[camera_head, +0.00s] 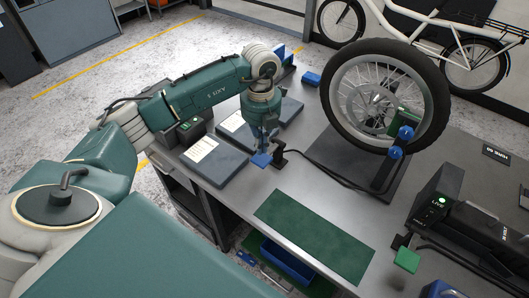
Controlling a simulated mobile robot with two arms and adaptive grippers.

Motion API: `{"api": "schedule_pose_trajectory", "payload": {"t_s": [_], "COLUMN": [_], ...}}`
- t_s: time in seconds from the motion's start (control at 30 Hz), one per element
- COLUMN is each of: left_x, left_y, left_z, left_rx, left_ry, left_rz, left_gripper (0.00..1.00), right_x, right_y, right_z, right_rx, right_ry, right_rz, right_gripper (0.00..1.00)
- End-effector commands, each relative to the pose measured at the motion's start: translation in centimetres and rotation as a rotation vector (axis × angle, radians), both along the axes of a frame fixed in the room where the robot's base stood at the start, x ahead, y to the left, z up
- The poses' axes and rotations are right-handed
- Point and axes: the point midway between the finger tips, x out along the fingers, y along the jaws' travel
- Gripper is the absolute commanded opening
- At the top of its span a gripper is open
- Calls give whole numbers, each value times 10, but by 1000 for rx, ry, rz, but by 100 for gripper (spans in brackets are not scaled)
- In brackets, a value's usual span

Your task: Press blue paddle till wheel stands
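The blue paddle (261,160) is a small flat tab at the near end of a black lever mount (277,150) on the grey workbench. My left gripper (267,141) points down right above the paddle and partly covers it. Whether it touches the paddle, and how far apart its fingers are, is too small to tell. The wheel (342,128), with a black tyre and silver spokes, stands upright in a dark stand with blue knobs (395,153). One frame does not show whether it turns. My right gripper is not in view.
A green paddle (407,259) sits at the front right, near a black box (437,209) with a green light. A green mat (313,236) lies in front. Grey panels (215,163) lie left of my gripper. A black cable runs from the lever mount towards the stand.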

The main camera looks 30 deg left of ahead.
Motion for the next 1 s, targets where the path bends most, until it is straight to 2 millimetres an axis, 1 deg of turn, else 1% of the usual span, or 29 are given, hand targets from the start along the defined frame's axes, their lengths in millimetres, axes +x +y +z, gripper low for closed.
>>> {"api": "schedule_pose_trajectory", "payload": {"t_s": [0.03, 0.63, 0.73, 1.0], "left_x": [0, 0, 0, 0], "left_y": [0, 0, 0, 0], "left_z": [8, 56, 60, 59], "left_rx": [0, 0, 0, 0], "left_ry": [-1, -1, 0, 0], "left_rz": [0, 0, 0, 0], "left_gripper": [0, 0, 0, 0], "right_x": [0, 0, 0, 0], "right_y": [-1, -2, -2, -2], "right_z": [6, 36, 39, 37], "right_rx": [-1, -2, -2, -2], "right_ry": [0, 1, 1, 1], "right_rz": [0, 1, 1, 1], "right_gripper": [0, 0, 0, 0]}}
